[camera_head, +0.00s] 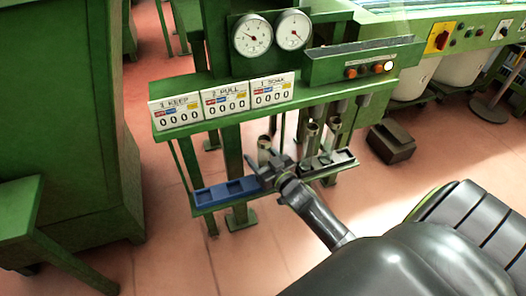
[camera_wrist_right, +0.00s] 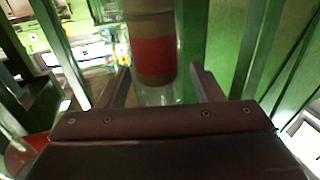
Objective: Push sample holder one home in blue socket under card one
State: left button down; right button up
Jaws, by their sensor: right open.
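My right gripper (camera_head: 268,168) is at the right end of the blue socket tray (camera_head: 212,196), below the cards. In the right wrist view its two fingers (camera_wrist_right: 163,85) are open, with a cylindrical holder (camera_wrist_right: 153,60) between them. That holder has a brownish upper part, a red band and a clear lower end. In the head view a holder (camera_head: 264,146) stands upright just behind the gripper; its base is hidden. Card one, reading "1 KEEP" (camera_head: 176,113), is at the left of the card row above the blue tray. My left gripper is not in view.
Cards "2 PULL" (camera_head: 225,101) and "SOAK" (camera_head: 272,91) are beside card one. A dark tray (camera_head: 341,158) is to the right, with more holders (camera_head: 311,136) near it. The green shelf (camera_head: 330,91) overhangs the trays, with gauges (camera_head: 252,36) above.

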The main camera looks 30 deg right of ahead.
jog(key=shift+s+f, duration=0.1)
jog(key=shift+s, duration=0.65)
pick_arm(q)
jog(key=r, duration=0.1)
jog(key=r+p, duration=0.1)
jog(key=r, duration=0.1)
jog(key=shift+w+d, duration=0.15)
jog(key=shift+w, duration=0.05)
pick_arm(e)
jog(key=s, duration=1.6)
jog(key=shift+d, duration=0.2)
